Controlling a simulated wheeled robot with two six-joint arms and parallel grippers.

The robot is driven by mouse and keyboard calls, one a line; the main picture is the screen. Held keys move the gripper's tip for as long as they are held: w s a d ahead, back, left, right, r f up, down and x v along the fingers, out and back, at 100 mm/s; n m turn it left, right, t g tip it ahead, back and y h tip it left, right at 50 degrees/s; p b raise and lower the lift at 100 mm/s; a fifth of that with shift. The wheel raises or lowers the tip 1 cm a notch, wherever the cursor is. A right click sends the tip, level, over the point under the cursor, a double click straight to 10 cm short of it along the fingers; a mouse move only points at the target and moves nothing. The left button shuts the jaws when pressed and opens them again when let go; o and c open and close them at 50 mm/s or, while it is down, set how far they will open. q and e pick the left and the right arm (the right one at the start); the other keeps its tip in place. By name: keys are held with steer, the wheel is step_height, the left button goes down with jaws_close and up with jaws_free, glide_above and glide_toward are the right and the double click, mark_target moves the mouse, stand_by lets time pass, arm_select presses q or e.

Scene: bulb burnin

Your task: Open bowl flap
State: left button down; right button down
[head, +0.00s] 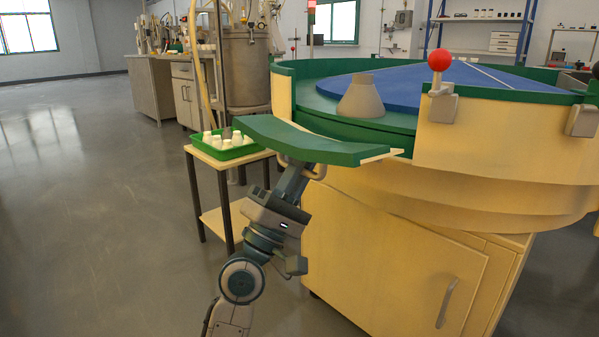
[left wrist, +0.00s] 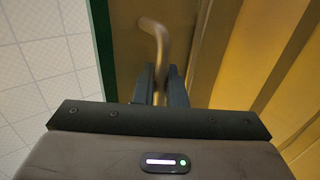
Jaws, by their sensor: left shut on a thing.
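The bowl flap (head: 300,140), green on top with a cream edge, is swung down and outward from the rim of the round bowl machine (head: 490,145), leaving a gap in the rim wall. My left gripper (head: 292,168) is beneath the flap, shut on its curved handle (head: 316,171). In the left wrist view the handle (left wrist: 155,35) rises between the two fingers (left wrist: 161,85) against the flap's face. The fingertips are mostly hidden by the flap in the head view. My right gripper is not in view.
A small table (head: 208,154) with a green tray (head: 232,152) of several white pieces stands just left of the flap. A grey cone (head: 361,97) sits inside the bowl. A red-knobbed lever (head: 439,62) is on the rim. The floor at left is clear.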

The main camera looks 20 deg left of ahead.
arm_select(q)
steer(key=shift+f, duration=0.15)
stand_by(0.4)
steer(key=c, duration=1.6)
jaws_free()
steer(key=b+v, duration=0.5)
steer(key=v, duration=0.6)
steer(key=shift+w+d, duration=0.1)
